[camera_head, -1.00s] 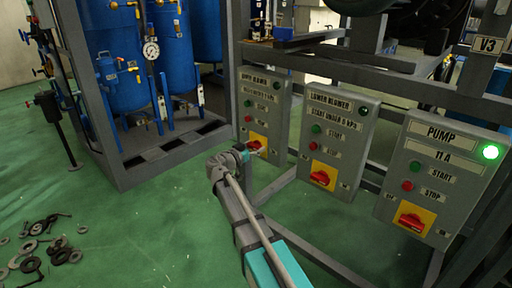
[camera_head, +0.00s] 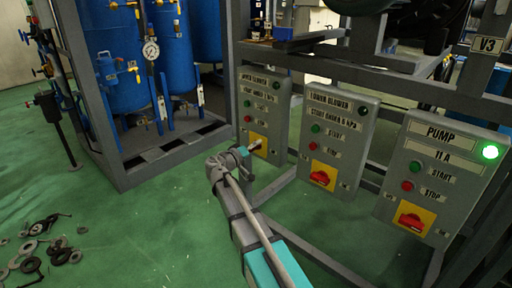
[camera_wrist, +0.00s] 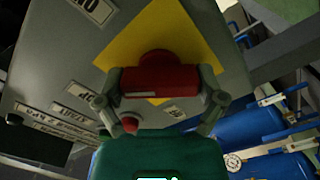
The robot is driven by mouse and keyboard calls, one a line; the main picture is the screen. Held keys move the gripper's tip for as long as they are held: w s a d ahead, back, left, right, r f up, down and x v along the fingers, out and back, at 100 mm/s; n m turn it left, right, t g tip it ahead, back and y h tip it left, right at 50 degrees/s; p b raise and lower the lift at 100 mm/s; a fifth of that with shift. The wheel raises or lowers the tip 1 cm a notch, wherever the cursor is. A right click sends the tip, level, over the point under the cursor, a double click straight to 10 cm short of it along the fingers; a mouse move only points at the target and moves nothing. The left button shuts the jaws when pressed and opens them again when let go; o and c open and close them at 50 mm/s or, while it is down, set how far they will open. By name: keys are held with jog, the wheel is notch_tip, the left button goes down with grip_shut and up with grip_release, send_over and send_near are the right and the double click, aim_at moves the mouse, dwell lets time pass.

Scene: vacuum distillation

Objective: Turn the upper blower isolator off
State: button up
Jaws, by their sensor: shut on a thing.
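The upper blower box (camera_head: 262,108) is the leftmost of three grey control boxes, with a green and a red button above a yellow isolator plate (camera_head: 257,144). My gripper (camera_head: 254,148) is at that plate and hides most of the red handle in the head view. In the wrist view, the red isolator handle (camera_wrist: 160,80) stands on the yellow plate (camera_wrist: 150,38), with my gripper's fingers (camera_wrist: 163,100) on both sides of it. The gripper is shut on the handle. Small ON and OFF style labels lie beside the plate.
The lower blower box (camera_head: 335,130) and the pump box (camera_head: 435,170), with a lit green lamp (camera_head: 490,152), stand to the right, each with a red isolator. Grey frame bars run around them. Blue tanks (camera_head: 120,60) stand left. Loose washers (camera_head: 40,255) lie on the green floor.

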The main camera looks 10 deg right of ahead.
jog(key=n, duration=0.4)
jog(key=shift+a, duration=0.25)
jog(key=shift+n, duration=1.9)
jog(key=o, duration=0.8)
jog(key=shift+c, duration=0.2)
jog(key=shift+o, duration=0.3)
jog(key=shift+d, duration=0.1)
jog(key=v, duration=1.2)
jog(key=shift+d, duration=0.1)
